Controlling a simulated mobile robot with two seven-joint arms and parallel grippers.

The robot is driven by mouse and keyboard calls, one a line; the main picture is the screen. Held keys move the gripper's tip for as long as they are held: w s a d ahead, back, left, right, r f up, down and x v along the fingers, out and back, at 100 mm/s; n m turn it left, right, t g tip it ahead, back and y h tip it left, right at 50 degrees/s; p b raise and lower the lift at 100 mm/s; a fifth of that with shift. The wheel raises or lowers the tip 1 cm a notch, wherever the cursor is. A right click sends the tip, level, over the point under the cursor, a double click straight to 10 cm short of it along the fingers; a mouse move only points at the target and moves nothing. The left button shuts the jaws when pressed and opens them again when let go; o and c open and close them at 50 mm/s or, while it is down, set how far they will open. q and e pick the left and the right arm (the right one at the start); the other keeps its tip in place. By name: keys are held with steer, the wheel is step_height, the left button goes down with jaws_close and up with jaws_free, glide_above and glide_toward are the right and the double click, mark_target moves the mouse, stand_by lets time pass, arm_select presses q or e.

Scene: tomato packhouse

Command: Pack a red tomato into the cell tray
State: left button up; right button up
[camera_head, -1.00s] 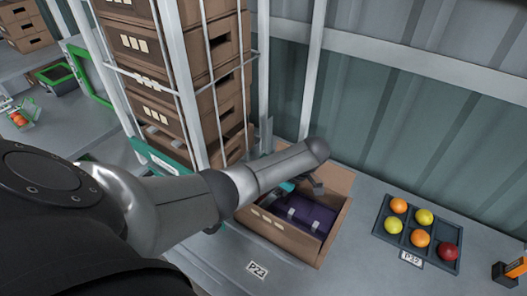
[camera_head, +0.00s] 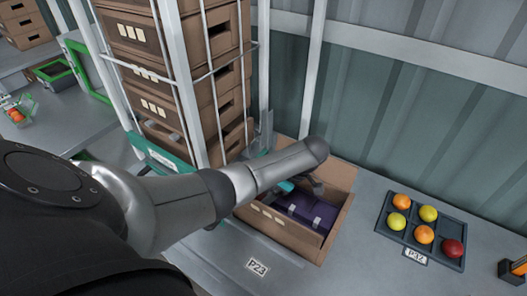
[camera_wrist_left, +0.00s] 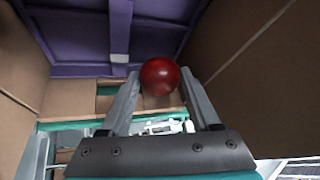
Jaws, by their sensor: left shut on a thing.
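A red tomato (camera_wrist_left: 159,76) sits between the fingertips of my left gripper (camera_wrist_left: 160,92) in the left wrist view. The gripper is shut on it, inside a brown cardboard box (camera_head: 287,238) with a purple liner or tray (camera_head: 300,208). In the head view my left forearm hides part of the box and most of the gripper; the tomato is not visible there. The dark cell tray (camera_head: 456,229) lies on the bench to the right. It holds two orange, two yellow and one red tomato (camera_head: 453,248); its far right cell is empty. My right gripper is not in view.
A rack of stacked brown boxes (camera_head: 170,70) stands behind and left of the open box. A corrugated wall (camera_head: 400,110) runs along the back. A P32 label (camera_head: 415,256) fronts the tray. An orange and black item (camera_head: 518,266) is at the right edge. Bench between box and tray is clear.

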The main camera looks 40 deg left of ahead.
arm_select(q)
steer(key=shift+f+b, duration=0.35)
steer(key=shift+f, duration=0.4)
stand_by(0.8)
steer(key=o, duration=1)
steer(key=c, duration=0.3)
steer(key=shift+c, duration=0.2)
step_height(320, 180, up, 7)
steer(key=p, duration=0.8)
